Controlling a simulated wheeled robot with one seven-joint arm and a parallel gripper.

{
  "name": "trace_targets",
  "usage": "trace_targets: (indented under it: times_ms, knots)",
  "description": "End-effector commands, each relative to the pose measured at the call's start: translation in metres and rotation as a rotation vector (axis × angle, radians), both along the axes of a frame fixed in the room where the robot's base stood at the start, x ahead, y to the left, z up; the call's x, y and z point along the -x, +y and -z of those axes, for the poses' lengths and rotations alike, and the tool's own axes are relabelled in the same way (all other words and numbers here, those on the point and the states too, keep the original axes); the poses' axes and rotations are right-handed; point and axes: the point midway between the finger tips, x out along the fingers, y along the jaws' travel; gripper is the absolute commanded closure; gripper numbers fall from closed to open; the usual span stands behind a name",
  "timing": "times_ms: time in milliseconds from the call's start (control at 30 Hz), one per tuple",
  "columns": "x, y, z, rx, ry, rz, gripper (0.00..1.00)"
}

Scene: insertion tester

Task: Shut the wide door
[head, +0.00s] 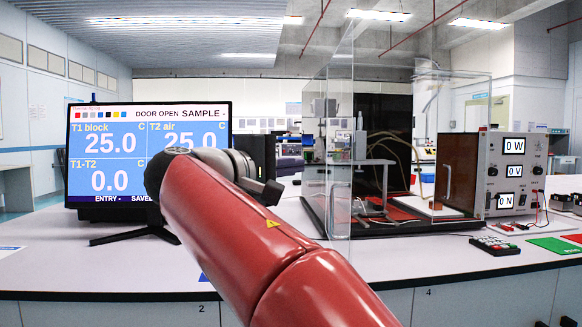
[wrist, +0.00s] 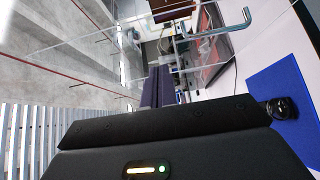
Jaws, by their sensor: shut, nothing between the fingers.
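The tester (head: 400,215) is a clear-walled chamber on a dark base, right of centre in the head view. A clear door panel (head: 350,120) stands out from its front toward me, seen nearly edge-on, so the wide door looks open. Another clear panel (head: 465,110) with a handle (head: 446,182) stands at the right. In the wrist view a clear panel with a bent metal handle (wrist: 228,27) shows at the top, apart from my gripper. My gripper (head: 264,186) is shut and empty, left of the chamber, partly hidden behind my red arm. Its fingertips are unclear.
A monitor (head: 100,150) at left reads "DOOR OPEN". A power unit (head: 515,165) with leads stands right of the chamber. A blue mat (wrist: 285,105) shows in the wrist view. The bench front is mostly clear.

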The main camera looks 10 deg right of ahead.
Motion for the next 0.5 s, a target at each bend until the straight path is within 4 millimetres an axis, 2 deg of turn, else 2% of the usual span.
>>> trace_targets:
  times_ms: [33, 300, 500]
  knots:
    - [-0.007, -0.011, -0.001, 0.001, 0.001, 0.006, 1.00]
    - [-0.041, -0.055, -0.001, 0.000, 0.001, 0.003, 1.00]
    - [-0.036, -0.081, 0.000, -0.002, 0.001, 0.000, 1.00]
